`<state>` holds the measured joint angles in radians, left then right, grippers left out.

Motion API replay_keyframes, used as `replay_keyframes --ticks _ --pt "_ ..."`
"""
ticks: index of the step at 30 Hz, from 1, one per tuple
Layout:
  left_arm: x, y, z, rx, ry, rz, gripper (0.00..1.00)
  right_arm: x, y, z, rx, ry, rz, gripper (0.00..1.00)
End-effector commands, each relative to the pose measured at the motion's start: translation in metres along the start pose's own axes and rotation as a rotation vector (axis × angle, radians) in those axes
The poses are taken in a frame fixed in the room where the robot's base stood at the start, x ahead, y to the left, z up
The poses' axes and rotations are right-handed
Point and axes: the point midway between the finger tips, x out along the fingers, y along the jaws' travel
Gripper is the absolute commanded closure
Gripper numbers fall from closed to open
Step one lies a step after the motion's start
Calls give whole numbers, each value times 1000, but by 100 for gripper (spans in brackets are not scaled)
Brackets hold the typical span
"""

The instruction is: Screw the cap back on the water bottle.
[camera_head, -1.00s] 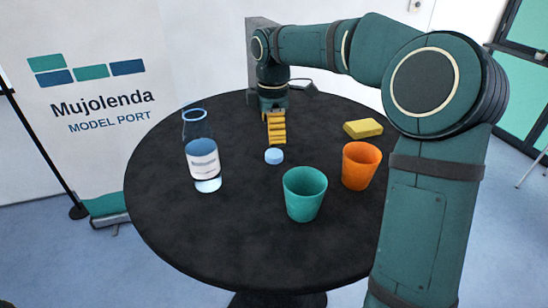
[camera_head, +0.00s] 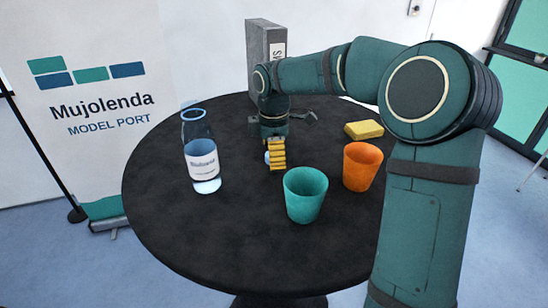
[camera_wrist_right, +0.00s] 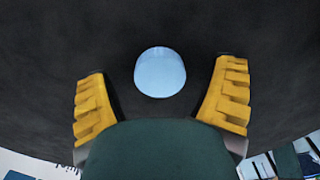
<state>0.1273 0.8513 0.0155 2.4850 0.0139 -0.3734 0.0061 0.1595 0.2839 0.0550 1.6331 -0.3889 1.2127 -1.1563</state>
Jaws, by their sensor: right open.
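The clear water bottle (camera_head: 201,160) stands upright and uncapped at the left of the round black table, with a white label. The light blue cap (camera_head: 267,157) lies on the table to the right of the bottle, mostly hidden behind my right gripper (camera_head: 277,166). In the right wrist view the cap (camera_wrist_right: 160,72) lies between the lines of the two yellow fingers, slightly beyond their middle. My right gripper (camera_wrist_right: 161,100) is open and empty, with its fingers apart on either side of the cap. My left gripper is not in view.
A teal cup (camera_head: 305,196) and an orange cup (camera_head: 361,167) stand right of the cap. A yellow sponge (camera_head: 364,129) lies behind them. A grey binder (camera_head: 265,55) stands at the back. The front of the black table (camera_head: 220,240) is clear.

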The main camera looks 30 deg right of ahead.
Motion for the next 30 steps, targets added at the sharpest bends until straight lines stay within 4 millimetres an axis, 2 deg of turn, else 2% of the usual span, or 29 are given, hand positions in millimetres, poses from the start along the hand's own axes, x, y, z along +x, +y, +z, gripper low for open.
replay_keyframes --ticks 9,10,15,18,30 --pt "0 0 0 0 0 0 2 0 0 0 0 0 1 16" --pt "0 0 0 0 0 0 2 0 0 0 0 0 1 20" --pt "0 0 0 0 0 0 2 0 0 0 0 0 1 52" --pt "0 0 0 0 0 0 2 0 0 0 0 0 1 64" --pt "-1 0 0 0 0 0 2 -5 0 0 -1 0 2 64"
